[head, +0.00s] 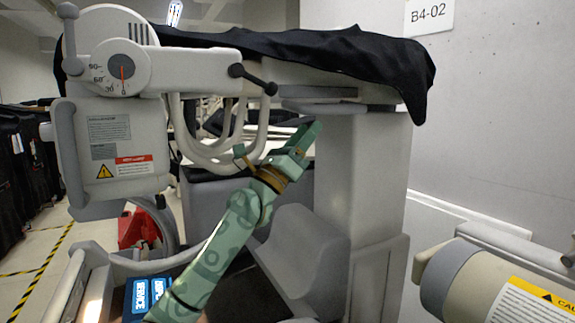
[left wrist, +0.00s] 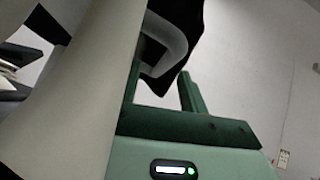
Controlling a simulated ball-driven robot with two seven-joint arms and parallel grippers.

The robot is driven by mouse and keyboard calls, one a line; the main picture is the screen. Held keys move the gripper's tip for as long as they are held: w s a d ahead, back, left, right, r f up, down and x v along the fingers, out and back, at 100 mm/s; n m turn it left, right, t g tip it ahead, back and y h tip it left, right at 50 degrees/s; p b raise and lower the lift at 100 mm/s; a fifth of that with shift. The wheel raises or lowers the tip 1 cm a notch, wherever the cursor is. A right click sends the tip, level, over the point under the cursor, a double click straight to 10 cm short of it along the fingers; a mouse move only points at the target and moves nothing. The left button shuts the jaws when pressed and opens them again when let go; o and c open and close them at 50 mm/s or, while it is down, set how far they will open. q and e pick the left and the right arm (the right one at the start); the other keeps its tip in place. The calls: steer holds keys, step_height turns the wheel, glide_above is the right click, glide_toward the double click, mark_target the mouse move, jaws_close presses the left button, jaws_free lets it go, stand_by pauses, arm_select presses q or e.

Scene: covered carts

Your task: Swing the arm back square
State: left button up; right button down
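The machine's cream arm (head: 270,74) runs from the grey column (head: 362,170) at the right to a tube head (head: 110,140) at the left, under a black cover (head: 330,55). An angle dial (head: 123,68) on the head has a red pointer standing near vertical; its exact reading is unclear. Looped grey handle bars (head: 262,128) hang beside the head. My left gripper (head: 278,140) is below the arm, right of these bars. In the left wrist view its fingers (left wrist: 160,88) are apart, with a pale bar (left wrist: 168,45) beyond them; contact is unclear. My right gripper is not in view.
A cream cylinder with a caution label (head: 480,285) sits at the lower right. A wall with a B4-02 sign (head: 429,15) stands behind. Dark covered things (head: 20,165) line the left side. A red object (head: 135,228) is on the floor behind the machine.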

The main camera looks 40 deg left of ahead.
arm_select(q)
steer(key=d+b+v, duration=0.1)
steer(key=v, duration=0.7)
steer(key=shift+s+a+f, duration=0.25)
steer(key=shift+s+f, duration=0.05)
steer(key=shift+f, duration=0.05)
